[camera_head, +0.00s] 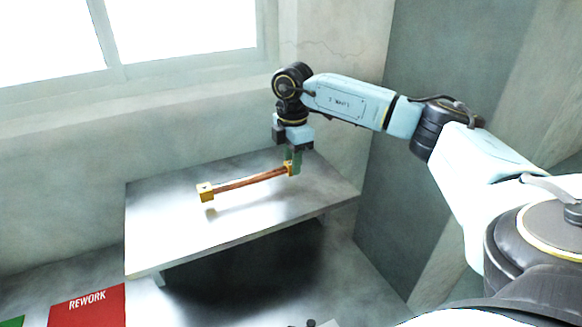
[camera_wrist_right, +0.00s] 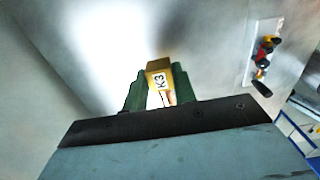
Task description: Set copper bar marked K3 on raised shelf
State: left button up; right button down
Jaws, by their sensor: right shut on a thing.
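The copper bar (camera_head: 245,181) is a long reddish rod with a yellow block at each end. My right gripper (camera_head: 292,168) is shut on the block at its right end. The far end block hangs over the raised shelf (camera_head: 160,235), a grey metal plate. A reflection or shadow shows below the bar, and it looks slightly above the surface. In the right wrist view, the held end block of the bar (camera_wrist_right: 160,82) carries a label reading K3, between the green fingers. My left gripper is not in view.
A red area marked REWORK (camera_head: 88,308) lies at the lower left, with a bit of green beside it. A wall and window stand behind the shelf, and a dark panel (camera_head: 400,220) stands at its right. The shelf's left part is bare.

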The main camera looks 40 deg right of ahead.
notch_tip(320, 180, down, 2)
jog(key=shift+f, duration=0.1)
jog(key=c, duration=1.1)
grip_release()
notch_tip(320, 180, up, 12)
jog(key=shift+r, duration=0.1)
